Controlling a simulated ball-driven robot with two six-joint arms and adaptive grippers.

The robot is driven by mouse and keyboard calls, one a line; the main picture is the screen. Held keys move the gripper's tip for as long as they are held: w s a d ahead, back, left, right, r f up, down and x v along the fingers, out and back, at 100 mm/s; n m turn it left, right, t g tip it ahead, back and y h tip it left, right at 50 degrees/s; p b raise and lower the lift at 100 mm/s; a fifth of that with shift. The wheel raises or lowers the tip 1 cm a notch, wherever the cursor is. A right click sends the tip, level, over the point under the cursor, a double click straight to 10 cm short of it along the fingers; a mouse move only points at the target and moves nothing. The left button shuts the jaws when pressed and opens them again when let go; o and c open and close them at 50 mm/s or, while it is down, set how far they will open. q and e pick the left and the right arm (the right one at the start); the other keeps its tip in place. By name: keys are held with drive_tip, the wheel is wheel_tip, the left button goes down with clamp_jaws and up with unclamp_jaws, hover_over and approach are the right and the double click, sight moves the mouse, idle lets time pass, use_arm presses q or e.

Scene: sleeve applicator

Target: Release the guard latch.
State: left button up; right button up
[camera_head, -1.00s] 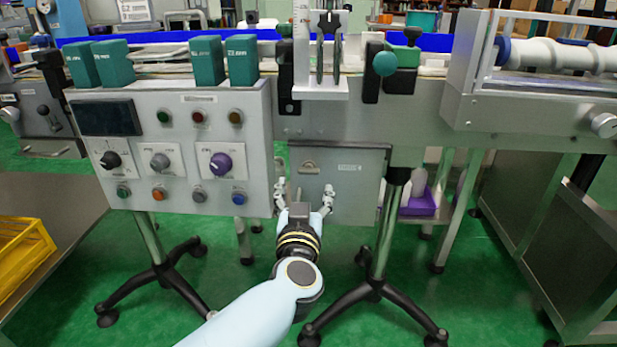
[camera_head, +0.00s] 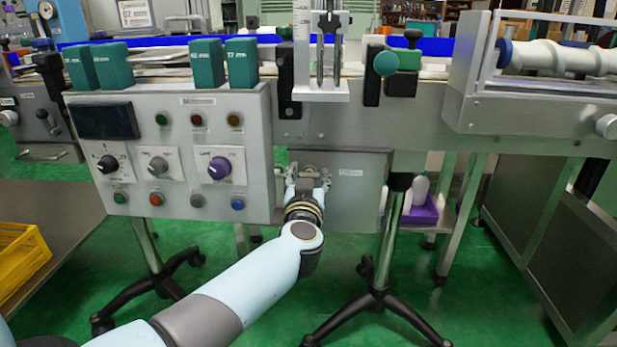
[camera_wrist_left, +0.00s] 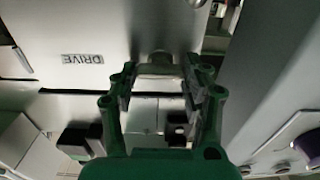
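The guard panel (camera_head: 352,200) is a grey metal door below the machine's deck, with a small label near its top. The guard latch (camera_head: 308,167) is a small metal piece near its upper edge, mostly hidden by my left gripper (camera_head: 308,176). In the left wrist view, the latch (camera_wrist_left: 159,67) shows as a rounded metal piece just past and between the fingertips. My left gripper (camera_wrist_left: 162,80) is open, one finger on each side of the latch. A gap shows between the fingers, and contact cannot be told. My right gripper is not in view.
The control box (camera_head: 172,155) with knobs and buttons stands just left of my left gripper. A stand leg (camera_head: 395,225) is to the right, with a purple bin (camera_head: 425,212) behind it. The yellow crate (camera_head: 22,258) is far left.

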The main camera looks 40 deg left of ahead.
use_arm(q)
drive_tip(key=c, duration=0.6)
